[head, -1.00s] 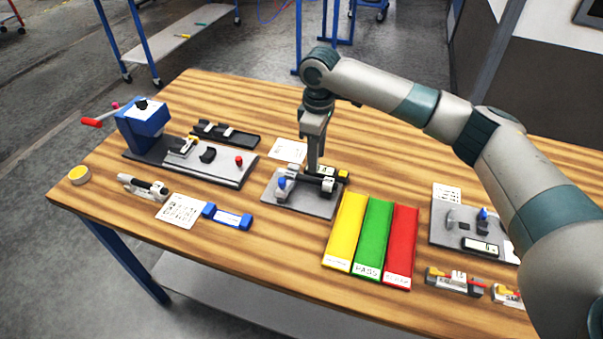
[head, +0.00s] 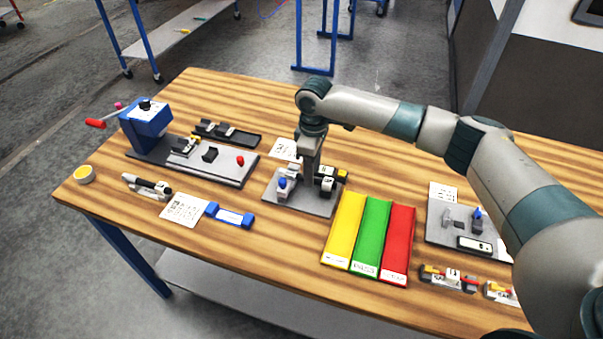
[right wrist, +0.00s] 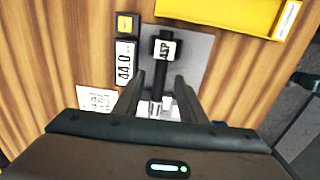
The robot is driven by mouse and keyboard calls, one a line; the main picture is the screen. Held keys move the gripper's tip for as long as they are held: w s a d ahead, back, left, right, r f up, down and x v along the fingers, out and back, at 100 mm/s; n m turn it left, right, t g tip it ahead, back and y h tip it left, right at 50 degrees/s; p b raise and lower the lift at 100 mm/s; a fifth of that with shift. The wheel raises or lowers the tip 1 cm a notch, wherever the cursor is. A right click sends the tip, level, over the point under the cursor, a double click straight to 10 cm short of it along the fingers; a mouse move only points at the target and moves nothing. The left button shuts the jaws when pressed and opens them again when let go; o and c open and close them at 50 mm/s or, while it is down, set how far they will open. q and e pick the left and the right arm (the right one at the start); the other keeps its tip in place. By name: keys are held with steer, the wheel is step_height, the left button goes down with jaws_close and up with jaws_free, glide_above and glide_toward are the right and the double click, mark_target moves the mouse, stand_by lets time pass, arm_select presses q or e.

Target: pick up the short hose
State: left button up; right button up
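The right gripper (head: 309,182) points down over a small grey fixture plate (head: 296,205) in the middle of the table. In the right wrist view its two fingers (right wrist: 159,84) stand apart, one on each side of a short black tube (right wrist: 161,75), which looks like the short hose. Gaps show between the tube and both fingers. The tube lies along the plate, between a black block with a white label (right wrist: 164,49) and pale clamp-like parts (right wrist: 158,108). In the head view the gripper hides most of the tube. The left gripper is out of view.
A black and yellow readout box (right wrist: 124,60) stands close beside the plate. Yellow (head: 343,228), green (head: 370,235) and red (head: 397,243) trays lie to its right. A blue press (head: 146,125) stands at the left. Bare wood separates the stations.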

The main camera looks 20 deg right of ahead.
steer(key=shift+f, duration=1)
jaws_close()
